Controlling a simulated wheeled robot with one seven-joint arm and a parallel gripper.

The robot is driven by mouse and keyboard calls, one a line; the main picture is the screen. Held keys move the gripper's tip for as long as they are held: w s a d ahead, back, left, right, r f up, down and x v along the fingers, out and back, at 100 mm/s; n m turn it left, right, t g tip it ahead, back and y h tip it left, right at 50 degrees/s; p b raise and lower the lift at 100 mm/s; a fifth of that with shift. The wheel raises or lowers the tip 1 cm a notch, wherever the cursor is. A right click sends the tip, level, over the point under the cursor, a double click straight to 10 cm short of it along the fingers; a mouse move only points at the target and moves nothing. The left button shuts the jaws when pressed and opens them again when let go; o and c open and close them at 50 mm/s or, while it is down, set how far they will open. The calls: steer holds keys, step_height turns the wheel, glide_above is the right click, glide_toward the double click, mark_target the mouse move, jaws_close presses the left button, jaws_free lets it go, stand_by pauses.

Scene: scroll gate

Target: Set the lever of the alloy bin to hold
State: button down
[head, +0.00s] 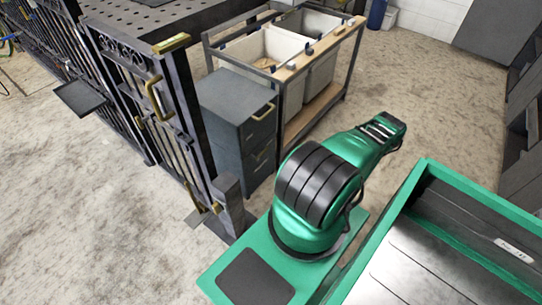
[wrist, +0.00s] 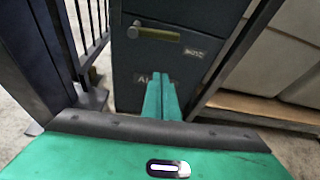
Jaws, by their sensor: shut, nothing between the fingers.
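No lever or bin marked alloy can be made out for certain. In the head view two pale bins (head: 268,47) (head: 318,78) sit in a dark frame with a wooden front ledge (head: 322,48). Small grey and blue pieces sit on that ledge, too small to identify. A dark two-drawer cabinet (head: 238,100) stands left of the frame. In the wrist view the cabinet (wrist: 190,58) has a label starting "Al", the rest hidden behind my gripper (wrist: 160,78). My gripper's green fingers are together and empty, in front of the cabinet's lower drawer. I cannot pick the gripper out in the head view.
A black iron gate (head: 125,85) with a brass handle (head: 153,98) and a dark post (head: 229,205) stand left of the cabinet. My green arm bends over my base. Bare concrete floor (head: 440,90) lies right of the bin frame.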

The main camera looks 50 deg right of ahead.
mark_target(262, 153)
steer(key=shift+w, duration=0.1)
steer(key=d+x, duration=0.1)
steer(key=x, duration=0.9)
steer(key=shift+a+r, duration=0.2)
steer(key=shift+r, duration=0.45)
steer(key=shift+a+r, duration=0.2)
steer(key=shift+r, duration=0.45)
steer(key=shift+a+r, duration=0.25)
steer(key=shift+r, duration=0.4)
